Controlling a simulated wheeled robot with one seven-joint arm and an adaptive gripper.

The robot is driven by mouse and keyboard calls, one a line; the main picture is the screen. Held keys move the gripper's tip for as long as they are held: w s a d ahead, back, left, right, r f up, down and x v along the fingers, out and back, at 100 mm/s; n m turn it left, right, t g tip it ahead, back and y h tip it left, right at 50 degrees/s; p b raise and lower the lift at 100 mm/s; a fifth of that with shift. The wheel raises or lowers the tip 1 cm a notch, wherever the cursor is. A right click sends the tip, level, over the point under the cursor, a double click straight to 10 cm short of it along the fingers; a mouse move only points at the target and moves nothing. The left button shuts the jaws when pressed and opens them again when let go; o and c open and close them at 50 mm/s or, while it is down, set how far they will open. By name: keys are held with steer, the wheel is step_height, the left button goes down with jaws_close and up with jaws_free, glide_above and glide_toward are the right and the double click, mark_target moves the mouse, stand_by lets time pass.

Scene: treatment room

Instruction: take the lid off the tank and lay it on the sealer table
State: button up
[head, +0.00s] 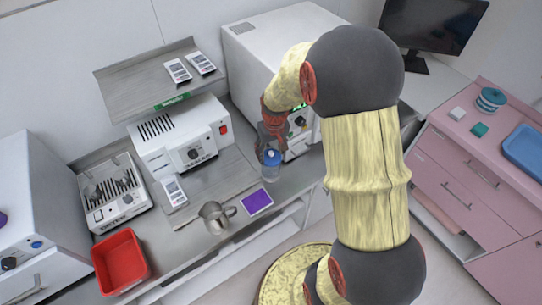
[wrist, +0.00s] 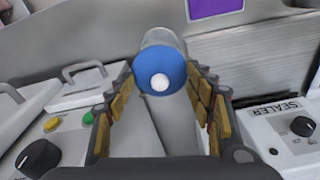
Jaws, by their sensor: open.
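A blue round cap with a white centre (wrist: 160,75) tops a pale cylinder; in the head view this blue-capped container (head: 271,167) stands upright at the worktop's front. I cannot tell whether it is the tank and lid. My gripper (wrist: 160,105) is open, its padded fingers on either side of the cap in the wrist view; contact is unclear. In the head view my gripper (head: 270,140) is just behind the container. The white sealer (head: 183,140) stands to the left, and its labelled panel (wrist: 295,122) shows at right in the wrist view. A grey metal surface (head: 228,172) lies beside it.
A metal jug (head: 215,216) and a purple pad (head: 257,202) sit near the front edge. A red bin (head: 120,262) is at left. A large white machine (head: 265,50) stands behind my gripper. Handled white covers (wrist: 85,85) are close at left in the wrist view.

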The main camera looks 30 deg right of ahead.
steer(key=shift+s, duration=0.1)
steer(key=c, duration=0.7)
steer(key=shift+c, duration=1.4)
steer(key=shift+s+f, duration=0.1)
steer(key=shift+c, duration=0.5)
